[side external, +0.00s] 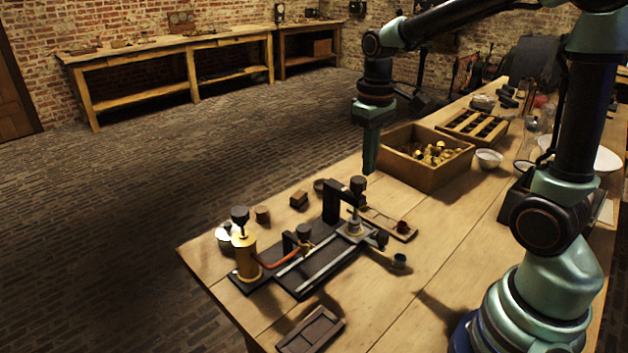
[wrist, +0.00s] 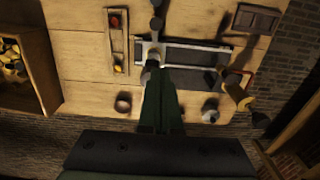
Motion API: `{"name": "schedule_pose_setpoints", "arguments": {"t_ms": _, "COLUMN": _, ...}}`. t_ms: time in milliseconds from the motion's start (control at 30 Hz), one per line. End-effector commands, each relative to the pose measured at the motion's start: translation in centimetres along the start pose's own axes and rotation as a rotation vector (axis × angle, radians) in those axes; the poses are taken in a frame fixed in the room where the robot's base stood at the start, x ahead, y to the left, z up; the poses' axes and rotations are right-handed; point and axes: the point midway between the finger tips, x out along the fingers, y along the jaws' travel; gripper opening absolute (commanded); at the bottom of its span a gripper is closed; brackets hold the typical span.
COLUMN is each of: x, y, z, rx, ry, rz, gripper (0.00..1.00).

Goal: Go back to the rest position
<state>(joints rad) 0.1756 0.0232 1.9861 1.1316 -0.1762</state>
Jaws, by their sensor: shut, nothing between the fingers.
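My gripper (side external: 371,150) is shut and empty. In the side external view it hangs above the far edge of the table, to the left of the wooden box. Its fingers point down. In the wrist view the gripper (wrist: 160,88) reaches up the picture with its fingers together, and the dark apparatus (wrist: 185,55) lies beyond the tips. In the side external view this apparatus (side external: 310,265) stands on the table (side external: 440,260), with a brass cylinder (side external: 245,252) at its left end. The gripper looks apart from it.
A wooden box of brass pieces (side external: 399,173) stands right of my gripper; a slotted tray (side external: 452,120) is behind it. A white bowl (side external: 489,159) is beside the box. A dark small tray (side external: 311,331) lies at the front edge. The floor (side external: 130,220) left of the table is open.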

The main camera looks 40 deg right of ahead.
Motion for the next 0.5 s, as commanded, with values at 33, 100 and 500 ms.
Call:
{"name": "schedule_pose_setpoints", "arguments": {"t_ms": 33, "x": -0.6, "y": 0.0, "z": -0.1, "rx": 0.0, "ry": 0.003, "rz": 0.001, "gripper": 0.0}}
{"name": "schedule_pose_setpoints", "arguments": {"t_ms": 100, "x": -1.2, "y": 0.0, "z": 0.0, "rx": 0.0, "ry": 0.002, "rz": 0.0, "gripper": 0.0}}
{"name": "schedule_pose_setpoints", "arguments": {"t_ms": 500, "x": -1.8, "y": 0.0, "z": 0.1, "rx": 0.0, "ry": 0.0, "rz": 0.0, "gripper": 0.0}}
